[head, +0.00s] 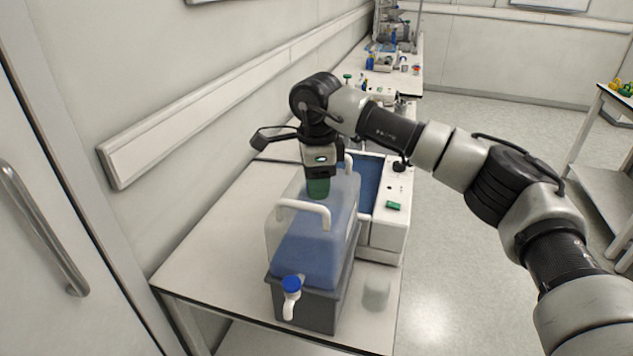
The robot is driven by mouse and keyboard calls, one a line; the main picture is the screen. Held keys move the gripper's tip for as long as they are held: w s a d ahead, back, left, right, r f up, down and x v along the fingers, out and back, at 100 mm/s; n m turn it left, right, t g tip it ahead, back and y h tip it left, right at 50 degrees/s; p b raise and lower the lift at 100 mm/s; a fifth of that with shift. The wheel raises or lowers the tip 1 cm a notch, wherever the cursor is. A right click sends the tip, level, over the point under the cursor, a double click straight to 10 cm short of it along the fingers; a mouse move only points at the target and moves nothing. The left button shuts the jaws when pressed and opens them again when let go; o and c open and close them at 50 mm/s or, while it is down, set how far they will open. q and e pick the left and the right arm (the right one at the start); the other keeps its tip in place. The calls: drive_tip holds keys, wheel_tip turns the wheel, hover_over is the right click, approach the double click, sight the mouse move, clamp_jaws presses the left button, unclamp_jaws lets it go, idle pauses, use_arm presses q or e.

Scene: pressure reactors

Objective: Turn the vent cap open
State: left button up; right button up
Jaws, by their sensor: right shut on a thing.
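A translucent carboy (285,258) with blue liquid, white handles and a blue-topped tap (291,284) stands near the front of the bench. A green cap (318,187) is on its top. I take this for the vent cap. My right gripper (318,176) points straight down over the carboy and is shut on the green cap. The fingers and the arm hide the upper part of the cap, so how far it is turned cannot be seen. My left gripper is not in view.
The carboy sits in a dark grey base (313,304) on a white bench (205,262). A white device with a blue basin (369,183) stands close behind it to the right. A clear beaker (376,293) stands at the bench's right edge. The wall runs along the left.

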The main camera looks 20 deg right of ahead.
drive_tip(key=shift+r, duration=0.1)
idle(0.4)
drive_tip(key=o, duration=0.9)
drive_tip(key=shift+o, duration=0.2)
wheel_tip(320, 180, up, 11)
drive_tip(key=b, duration=0.1)
drive_tip(key=shift+b, duration=0.3)
